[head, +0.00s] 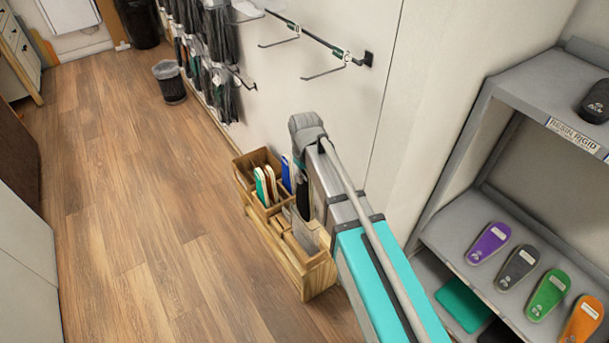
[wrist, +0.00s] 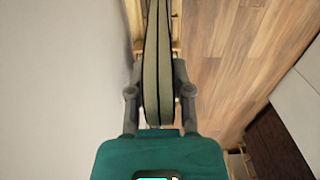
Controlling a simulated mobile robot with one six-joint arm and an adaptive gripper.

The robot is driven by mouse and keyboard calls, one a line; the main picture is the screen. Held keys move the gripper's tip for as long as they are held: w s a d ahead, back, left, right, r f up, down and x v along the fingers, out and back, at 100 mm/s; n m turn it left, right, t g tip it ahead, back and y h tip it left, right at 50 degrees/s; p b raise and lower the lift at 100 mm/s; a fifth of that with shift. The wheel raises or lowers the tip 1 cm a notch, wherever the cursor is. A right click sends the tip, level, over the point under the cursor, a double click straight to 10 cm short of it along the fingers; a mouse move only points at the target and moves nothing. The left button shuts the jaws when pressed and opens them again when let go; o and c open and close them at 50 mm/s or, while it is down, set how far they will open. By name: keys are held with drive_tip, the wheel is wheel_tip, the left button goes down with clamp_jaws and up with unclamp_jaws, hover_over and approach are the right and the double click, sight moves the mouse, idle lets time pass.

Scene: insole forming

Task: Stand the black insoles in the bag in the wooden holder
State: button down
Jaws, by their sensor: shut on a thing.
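The wooden holder (head: 287,262) stands on the floor against the wall, in the middle of the head view. It is divided into several compartments. My gripper (wrist: 158,92) is shut on the black insoles in the bag (wrist: 158,60), which show edge-on in the wrist view with dark sides and an olive-grey middle. They stand between the two fingers and point away from the palm. A strip of the holder's wood shows beside and behind them. I cannot tell whether the bag touches the holder.
White, orange-edged and green insoles (head: 266,186) and a blue one (head: 286,174) stand in the holder's far compartments. A grey shelf (head: 455,235) with coloured insoles is on the right. Packs hang on wall hooks (head: 215,35). A bin (head: 169,82) stands farther back. The wooden floor at left is clear.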

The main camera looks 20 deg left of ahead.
drive_tip(key=b, duration=0.6)
approach(305, 210)
drive_tip(key=shift+w+a+f, duration=0.15)
drive_tip(key=shift+w+f, duration=0.35)
drive_tip(key=shift+w+a+f, duration=0.15)
drive_tip(key=shift+w+f, duration=0.3)
drive_tip(key=shift+s+d+f+b, duration=0.15)
drive_tip(key=shift+s+f+b, duration=0.15)
drive_tip(key=shift+f+b, duration=0.45)
drive_tip(key=shift+w+a+f+b, duration=0.2)
drive_tip(key=shift+w+f+b, duration=0.15)
drive_tip(key=shift+f+b, duration=0.3)
drive_tip(key=shift+s, duration=0.15)
drive_tip(key=shift+f+b, duration=2.25)
drive_tip(key=shift+b, duration=0.1)
drive_tip(key=shift+s+d+f+b, duration=0.3)
drive_tip(key=shift+f+b, duration=0.3)
drive_tip(key=shift+b, duration=0.5)
drive_tip(key=shift+s+a+f+b, duration=0.1)
drive_tip(key=shift+f+b, duration=0.2)
drive_tip(key=shift+f, duration=0.05)
drive_tip(key=shift+w+a+f, duration=0.15)
drive_tip(key=shift+w+f, duration=0.35)
drive_tip(key=shift+f, duration=0.35)
drive_tip(key=shift+s+r, duration=0.2)
drive_tip(key=shift+r, duration=0.05)
drive_tip(key=shift+b, duration=0.3)
